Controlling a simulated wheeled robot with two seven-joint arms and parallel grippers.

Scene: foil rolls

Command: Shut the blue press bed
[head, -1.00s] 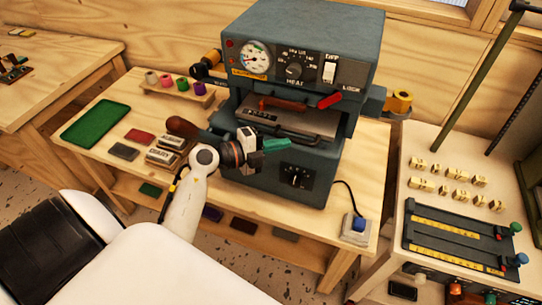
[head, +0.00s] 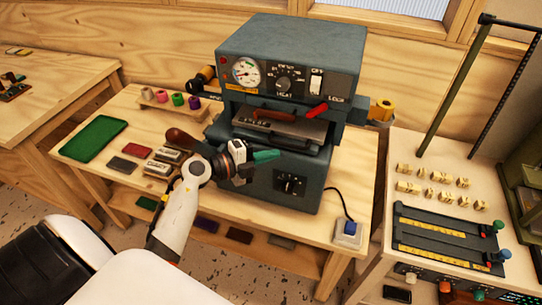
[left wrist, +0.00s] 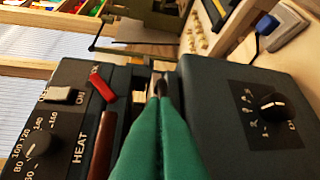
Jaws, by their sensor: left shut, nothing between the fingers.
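The blue-grey press (head: 292,45) stands on a wooden bench in the head view. Its bed (head: 322,152) is a dark slab in the opening under the heat panel and seems to stick out a little at the front. A grey plate and a brown bar show above it. My left gripper (head: 266,156) has green fingers, shut and empty, in front of the bed's front edge. In the left wrist view the fingers (left wrist: 160,110) point at the gap between heat panel and lower body and hide most of the bed. I cannot tell whether they touch it. My right gripper is not in view.
Left of the press are a green mat (head: 94,140), small blocks (head: 168,155) and coloured rolls (head: 178,99). A blue-button box (head: 347,231) stands at the bench's front right. A pale side table (head: 412,163) holds small type blocks and a ruled composing frame.

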